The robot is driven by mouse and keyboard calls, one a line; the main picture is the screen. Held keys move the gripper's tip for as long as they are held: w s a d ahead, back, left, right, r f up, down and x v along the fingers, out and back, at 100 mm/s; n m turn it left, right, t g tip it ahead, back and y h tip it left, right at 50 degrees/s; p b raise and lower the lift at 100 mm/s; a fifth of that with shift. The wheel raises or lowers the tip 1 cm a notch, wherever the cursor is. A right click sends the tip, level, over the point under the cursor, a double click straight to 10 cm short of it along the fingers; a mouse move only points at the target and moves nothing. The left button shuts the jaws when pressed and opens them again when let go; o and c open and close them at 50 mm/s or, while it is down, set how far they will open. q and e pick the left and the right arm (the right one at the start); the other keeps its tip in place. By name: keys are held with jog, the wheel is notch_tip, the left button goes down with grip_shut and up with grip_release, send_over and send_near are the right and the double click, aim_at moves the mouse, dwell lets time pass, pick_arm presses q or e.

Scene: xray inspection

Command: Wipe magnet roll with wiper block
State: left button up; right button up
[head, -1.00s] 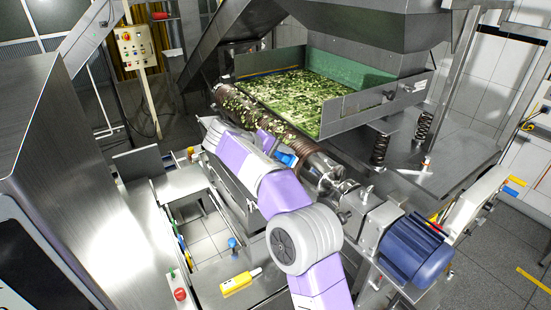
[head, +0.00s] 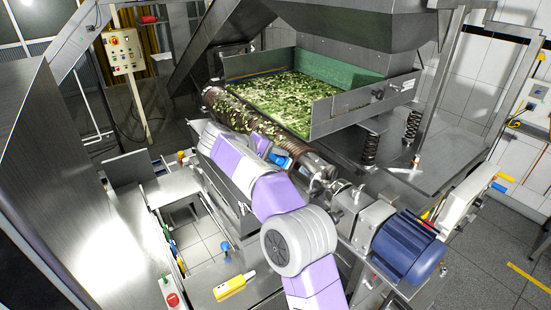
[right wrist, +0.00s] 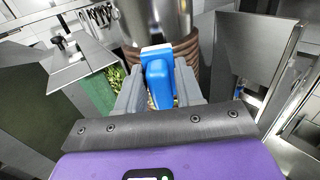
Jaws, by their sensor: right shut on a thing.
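The magnet roll (head: 245,114) runs diagonally below the front of the green feed tray in the head view. It is brown, with green and pale pieces on its far part and a bare metal near end. My right gripper (right wrist: 160,88) is shut on the blue wiper block (right wrist: 159,76), which has a white front edge. In the right wrist view the block is at the roll (right wrist: 186,48), by its shiny end; I cannot tell whether they touch. In the head view the blue block (head: 281,160) shows just past my right arm, beside the roll. My left gripper is not in view.
The green-lined tray (head: 362,102) full of chopped pieces stands behind the roll. A blue motor (head: 408,246) sits at the roll's near end. A yellow-handled tool (head: 234,286) lies on the front ledge. A control box (head: 125,52) stands at the back left.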

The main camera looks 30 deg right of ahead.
jog(key=shift+x, duration=0.9)
jog(key=shift+w+a+r+p, duration=0.1)
jog(key=shift+w+r+p, duration=0.2)
jog(key=shift+p, duration=0.35)
jog(key=shift+w+p, duration=0.55)
jog(key=shift+p, duration=0.25)
jog(key=shift+w+f, duration=0.1)
jog(key=shift+w, duration=0.15)
jog(key=b, duration=0.3)
jog(key=shift+s+f, duration=0.25)
jog(key=shift+f, duration=0.15)
jog(key=shift+s+r+b, duration=0.1)
jog(key=shift+s+b, duration=0.8)
jog(key=shift+b, duration=0.35)
